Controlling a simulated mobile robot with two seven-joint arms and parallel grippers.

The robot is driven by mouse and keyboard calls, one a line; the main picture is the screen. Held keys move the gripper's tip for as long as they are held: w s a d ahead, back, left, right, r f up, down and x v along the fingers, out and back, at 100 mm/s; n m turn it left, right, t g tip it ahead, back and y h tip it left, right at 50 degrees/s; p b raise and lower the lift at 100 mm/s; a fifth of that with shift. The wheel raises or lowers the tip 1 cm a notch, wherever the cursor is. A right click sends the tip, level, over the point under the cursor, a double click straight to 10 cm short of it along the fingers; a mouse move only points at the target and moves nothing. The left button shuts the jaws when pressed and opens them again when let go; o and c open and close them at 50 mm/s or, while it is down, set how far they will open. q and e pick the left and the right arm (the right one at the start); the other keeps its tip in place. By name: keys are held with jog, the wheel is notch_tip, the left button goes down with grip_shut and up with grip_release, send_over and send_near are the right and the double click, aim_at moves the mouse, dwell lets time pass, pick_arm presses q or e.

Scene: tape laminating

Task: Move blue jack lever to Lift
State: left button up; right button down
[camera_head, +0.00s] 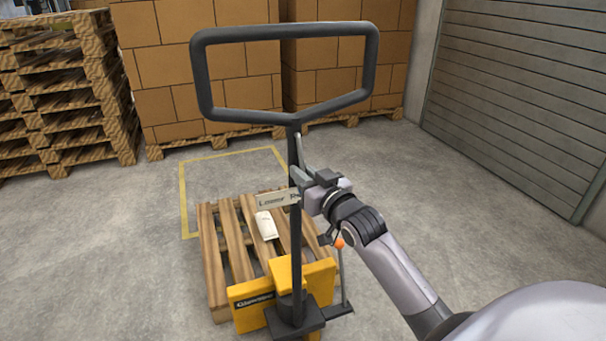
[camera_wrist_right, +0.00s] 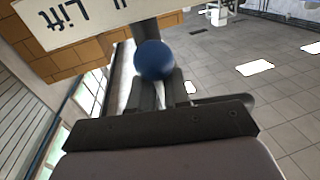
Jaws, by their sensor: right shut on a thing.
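The blue jack lever shows as a blue ball knob (camera_wrist_right: 154,60) in the right wrist view, at the tips of my right gripper's fingers (camera_wrist_right: 157,92). The gripper is shut on it. In the head view my right gripper (camera_head: 303,177) is beside the jack's dark upright post, and the knob is hidden there. A label plate (camera_head: 277,201) reading "Lower" and a partly covered word is just below the gripper. In the wrist view the plate (camera_wrist_right: 75,22) shows "Lift" upside down, near the knob. My left gripper is not in view.
The yellow pallet jack (camera_head: 252,309) has a large dark loop handle (camera_head: 288,30) and an orange knob (camera_head: 339,243) low at right. Its forks are at a wooden pallet (camera_head: 213,258) with a white packet (camera_head: 266,225). Stacked boxes (camera_head: 165,65) stand behind.

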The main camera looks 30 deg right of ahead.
pick_arm(q)
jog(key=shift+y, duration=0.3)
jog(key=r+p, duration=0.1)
jog(key=p, duration=0.1)
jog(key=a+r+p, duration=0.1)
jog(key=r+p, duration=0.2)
jog(key=p, duration=0.2)
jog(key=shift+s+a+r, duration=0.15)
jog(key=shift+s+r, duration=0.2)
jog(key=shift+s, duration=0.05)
pick_arm(e)
jog(key=d+n, duration=0.1)
jog(key=n, duration=0.1)
jog(key=s+d+n+g, duration=0.1)
jog(key=d+n, duration=0.1)
jog(key=n, duration=0.1)
jog(key=shift+d+f, duration=0.1)
jog(key=shift+d, duration=0.25)
jog(key=c, duration=0.9)
grip_release()
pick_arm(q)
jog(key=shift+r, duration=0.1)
pick_arm(e)
jog(key=shift+d, duration=0.1)
jog(key=shift+r, duration=0.2)
